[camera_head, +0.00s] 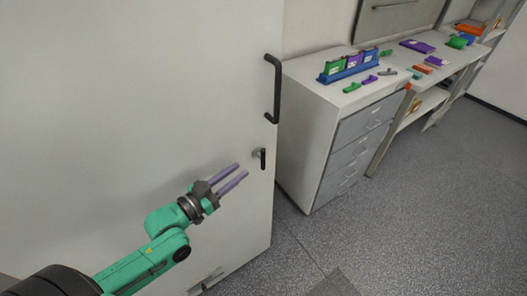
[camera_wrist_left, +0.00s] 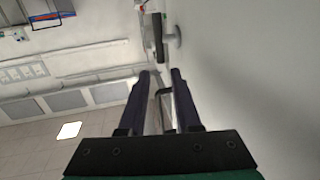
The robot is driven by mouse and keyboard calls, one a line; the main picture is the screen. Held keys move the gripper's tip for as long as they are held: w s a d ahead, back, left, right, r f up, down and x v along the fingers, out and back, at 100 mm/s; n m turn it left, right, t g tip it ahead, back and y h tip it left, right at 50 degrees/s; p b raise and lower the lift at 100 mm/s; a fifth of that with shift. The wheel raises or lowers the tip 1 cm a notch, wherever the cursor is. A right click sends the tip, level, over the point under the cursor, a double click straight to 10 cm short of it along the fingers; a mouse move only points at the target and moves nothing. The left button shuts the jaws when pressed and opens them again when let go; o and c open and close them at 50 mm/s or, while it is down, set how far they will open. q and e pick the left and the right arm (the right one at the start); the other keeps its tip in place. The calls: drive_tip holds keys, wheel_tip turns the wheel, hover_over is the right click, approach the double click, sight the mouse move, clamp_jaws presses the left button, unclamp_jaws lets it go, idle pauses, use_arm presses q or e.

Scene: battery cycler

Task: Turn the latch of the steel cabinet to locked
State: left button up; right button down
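The steel cabinet (camera_head: 150,90) is a large pale grey panel filling the left of the head view. Its latch (camera_head: 262,158) is a small dark lever on a round grey base near the right edge, pointing roughly upright. In the left wrist view the latch (camera_wrist_left: 158,38) shows beyond the fingertips, toward the top. My left gripper (camera_head: 242,169) is open and empty, just left of the latch and apart from it. Its two purple fingers (camera_wrist_left: 161,76) are parallel with a gap between them. My right gripper is not in view.
A dark bar handle (camera_head: 274,90) stands out from the cabinet above the latch. A grey drawer unit (camera_head: 310,120) stands to the right, with a blue rack (camera_head: 350,71) and small coloured parts on top. The floor (camera_head: 400,220) at the right is clear.

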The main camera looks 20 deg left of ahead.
sight(261, 155)
use_arm(q)
drive_tip(key=p+x, duration=0.2)
drive_tip(key=x, duration=0.8)
drive_tip(key=shift+w+d+r, duration=0.1)
drive_tip(key=shift+w, duration=0.1)
drive_tip(key=shift+w+d, duration=0.2)
drive_tip(key=shift+w, duration=0.05)
drive_tip(key=shift+s+a, duration=0.1)
clamp_jaws()
